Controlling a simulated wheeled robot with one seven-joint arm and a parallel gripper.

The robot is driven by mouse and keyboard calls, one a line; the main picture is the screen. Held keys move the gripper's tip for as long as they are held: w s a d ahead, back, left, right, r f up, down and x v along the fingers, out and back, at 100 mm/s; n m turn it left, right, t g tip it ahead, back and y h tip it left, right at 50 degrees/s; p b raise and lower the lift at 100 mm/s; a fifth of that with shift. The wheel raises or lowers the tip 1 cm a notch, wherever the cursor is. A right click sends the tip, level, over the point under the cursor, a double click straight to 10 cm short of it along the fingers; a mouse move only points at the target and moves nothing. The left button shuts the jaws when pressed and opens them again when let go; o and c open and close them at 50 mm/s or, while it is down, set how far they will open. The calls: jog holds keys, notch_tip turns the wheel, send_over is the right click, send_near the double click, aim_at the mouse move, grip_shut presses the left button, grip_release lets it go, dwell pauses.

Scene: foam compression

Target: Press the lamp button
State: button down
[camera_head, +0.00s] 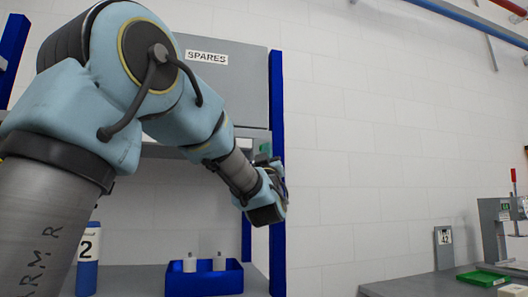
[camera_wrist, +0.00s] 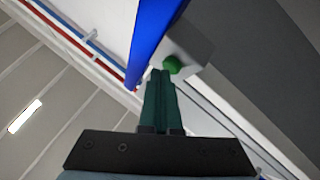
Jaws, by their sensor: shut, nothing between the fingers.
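In the wrist view, a green round button (camera_wrist: 173,63) sits on a light grey box (camera_wrist: 192,50) beside a blue post (camera_wrist: 150,35). My gripper (camera_wrist: 161,72) is shut and empty. Its dark green fingertips lie just below and left of the button in the picture, overlapping the edge of the box. I cannot tell whether the tips touch the button. In the head view, the end of my arm is in front of the blue post (camera_head: 277,120), and the button and fingertips cannot be made out there. No lamp can be picked out.
A grey cabinet marked SPARES (camera_head: 235,85) hangs behind my arm. Below, a blue bin (camera_head: 205,284) with two pale cylinders and a blue bottle (camera_head: 87,275) stand on a shelf. A bench at right holds a grey press (camera_head: 492,228) and a green tray (camera_head: 482,279).

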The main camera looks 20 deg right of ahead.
jog(key=shift+s, duration=0.15)
jog(key=shift+s, duration=0.1)
jog(key=shift+s+a+b, duration=0.2)
jog(key=shift+s+b, duration=0.65)
jog(key=shift+s, duration=0.6)
jog(key=shift+s+a+b, duration=0.2)
jog(key=shift+s+b, duration=0.65)
jog(key=shift+s, duration=0.6)
jog(key=shift+s, duration=0.1)
